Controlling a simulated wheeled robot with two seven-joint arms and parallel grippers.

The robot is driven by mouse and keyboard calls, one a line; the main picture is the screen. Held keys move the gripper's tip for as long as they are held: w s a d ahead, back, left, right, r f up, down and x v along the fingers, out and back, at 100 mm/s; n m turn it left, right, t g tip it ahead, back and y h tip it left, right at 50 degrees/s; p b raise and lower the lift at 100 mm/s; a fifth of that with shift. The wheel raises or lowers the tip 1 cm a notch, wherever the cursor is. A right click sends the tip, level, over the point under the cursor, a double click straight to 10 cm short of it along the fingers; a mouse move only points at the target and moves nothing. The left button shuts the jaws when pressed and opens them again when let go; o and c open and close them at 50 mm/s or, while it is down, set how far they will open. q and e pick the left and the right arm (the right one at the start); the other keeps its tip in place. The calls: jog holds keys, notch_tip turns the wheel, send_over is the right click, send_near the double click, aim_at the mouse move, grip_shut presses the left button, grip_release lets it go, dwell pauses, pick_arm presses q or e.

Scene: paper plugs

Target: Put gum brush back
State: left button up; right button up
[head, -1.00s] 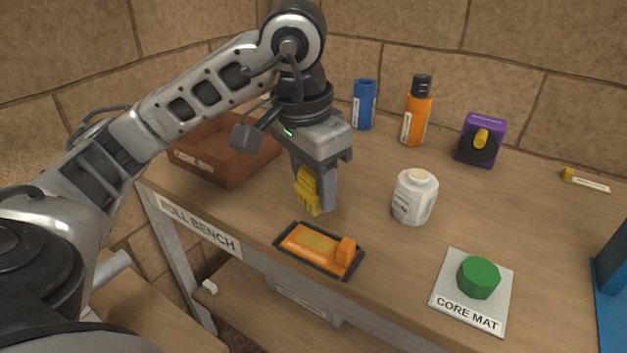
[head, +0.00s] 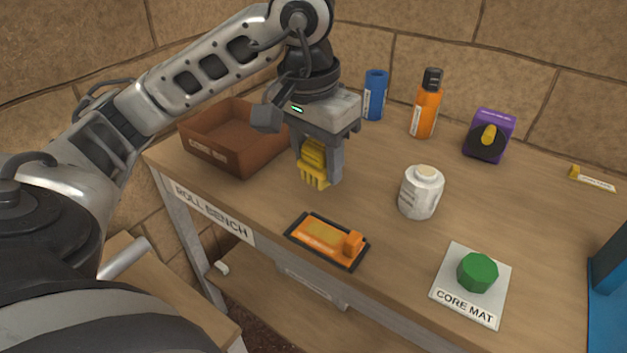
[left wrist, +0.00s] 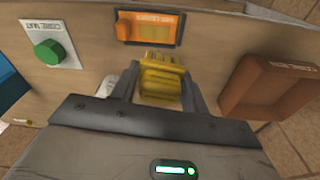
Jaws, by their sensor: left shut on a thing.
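My left gripper (head: 320,170) is shut on a yellow ridged piece (head: 313,165) with finger-like ends, held above the bench between the brown box and the orange tool. I take this piece for the gum brush, but no label on it can be read. In the left wrist view the yellow piece (left wrist: 162,78) sits between the fingers, its ridges showing. My right gripper is not in view.
On the bench (head: 380,230) stand a brown open box (head: 222,160), a black-framed orange tool (head: 328,240), a white jar (head: 421,192), a green block (head: 477,272) on the core mat (head: 450,290), a blue can (head: 375,95), an orange bottle (head: 426,105) and a purple box (head: 490,135).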

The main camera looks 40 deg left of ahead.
aim_at(301, 157)
pick_arm(q)
jog(key=a+r+n+p, duration=0.1)
jog(key=n, duration=0.1)
jog(key=r+n+p, duration=0.1)
jog(key=shift+s+a+n+y, duration=0.2)
jog(key=shift+a+n+y, duration=0.1)
jog(key=shift+a+n, duration=0.1)
jog(key=shift+s+a+r+n+p, duration=0.15)
jog(key=shift+a+n+p, duration=0.15)
jog(key=shift+n+p, duration=0.4)
jog(key=shift+n, duration=0.5)
jog(key=w+a+f, duration=0.2)
jog(key=w+f, duration=0.1)
jog(key=w+a+f, duration=0.3)
jog(key=w+a+f+p, duration=0.1)
jog(key=w+a+f, duration=0.1)
jog(key=w+a, duration=0.1)
jog(key=shift+w+a+f, duration=0.25)
jog(key=shift+w+f, duration=0.15)
jog(key=shift+w+a+f, duration=0.4)
jog(key=shift+w+f, duration=0.05)
jog(key=shift+f, duration=0.25)
notch_tip(301, 157, down, 3)
jog(key=shift+f+p, duration=0.1)
jog(key=shift+p, duration=0.2)
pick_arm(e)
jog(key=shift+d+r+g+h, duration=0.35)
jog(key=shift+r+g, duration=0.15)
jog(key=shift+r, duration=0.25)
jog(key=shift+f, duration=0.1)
